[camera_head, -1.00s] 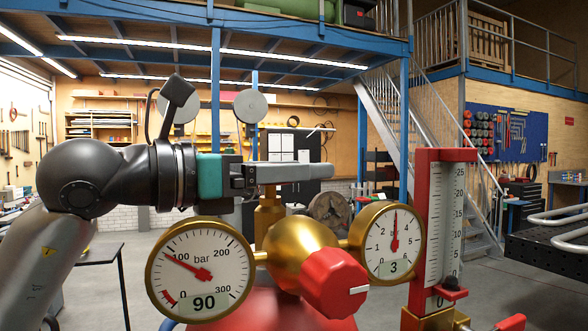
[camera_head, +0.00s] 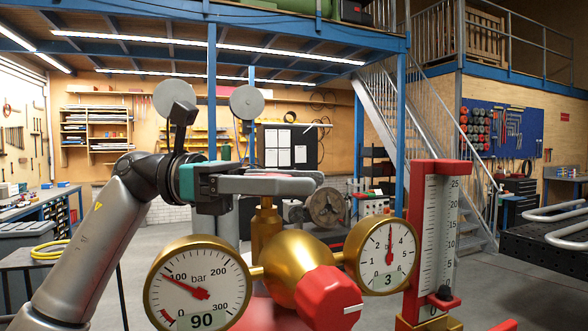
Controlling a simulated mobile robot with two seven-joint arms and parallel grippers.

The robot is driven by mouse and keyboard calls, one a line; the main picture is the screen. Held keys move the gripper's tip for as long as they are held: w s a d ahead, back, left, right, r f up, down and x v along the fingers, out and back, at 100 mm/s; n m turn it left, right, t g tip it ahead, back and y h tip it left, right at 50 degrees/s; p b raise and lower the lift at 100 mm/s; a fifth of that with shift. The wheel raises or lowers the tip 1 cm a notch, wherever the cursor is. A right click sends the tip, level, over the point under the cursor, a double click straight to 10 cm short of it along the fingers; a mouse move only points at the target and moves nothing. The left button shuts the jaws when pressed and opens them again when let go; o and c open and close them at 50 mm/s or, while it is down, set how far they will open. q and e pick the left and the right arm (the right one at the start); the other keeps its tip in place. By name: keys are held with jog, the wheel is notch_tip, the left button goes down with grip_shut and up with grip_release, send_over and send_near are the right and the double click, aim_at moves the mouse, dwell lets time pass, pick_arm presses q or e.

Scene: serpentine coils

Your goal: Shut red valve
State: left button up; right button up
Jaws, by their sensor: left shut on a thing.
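My left gripper (camera_head: 318,181) reaches in from the left, its long grey fingers lying level just above the brass valve stem (camera_head: 266,225). It is shut on the top of this valve, and the fingers hide the gripped part. The stem rises behind the brass regulator (camera_head: 297,262), over a red body (camera_head: 262,312) at the bottom edge. A red knob (camera_head: 325,298) with a white mark sits on the regulator's front. The left gauge (camera_head: 198,285) reads 90 and the right gauge (camera_head: 381,256) reads 3. My right gripper is out of view.
A red-framed flow meter (camera_head: 436,240) stands close on the right. A dark bench with metal tubes (camera_head: 560,235) is at the right edge. A table with a yellow coil (camera_head: 50,250) is at the left. Stairs and shelves stand farther back.

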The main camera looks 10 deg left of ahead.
pick_arm(q)
jog(key=m+g+p, duration=0.1)
jog(key=g, duration=0.1)
jog(key=m+g+y, duration=0.1)
jog(key=m+g, duration=0.1)
jog(key=s+m+g+p, duration=0.1)
jog(key=g, duration=0.2)
jog(key=shift+s+a+r+m+y+p, duration=0.1)
jog(key=shift+a+r+m+y+p, duration=0.05)
jog(key=shift+m+y+p, duration=0.15)
jog(key=m+g, duration=0.1)
jog(key=m+g+y+p, duration=0.1)
jog(key=g, duration=0.1)
jog(key=shift+s+a+y, duration=0.1)
jog(key=shift+s+y, duration=0.15)
jog(key=shift+y, duration=0.05)
jog(key=shift+s+a+m+g+y, duration=0.2)
jog(key=shift+m+g+y, duration=0.6)
jog(key=shift+m+g, duration=0.1)
jog(key=shift+f+g, duration=0.25)
jog(key=shift+g, duration=0.05)
jog(key=o, duration=1.3)
jog(key=shift+o, duration=0.2)
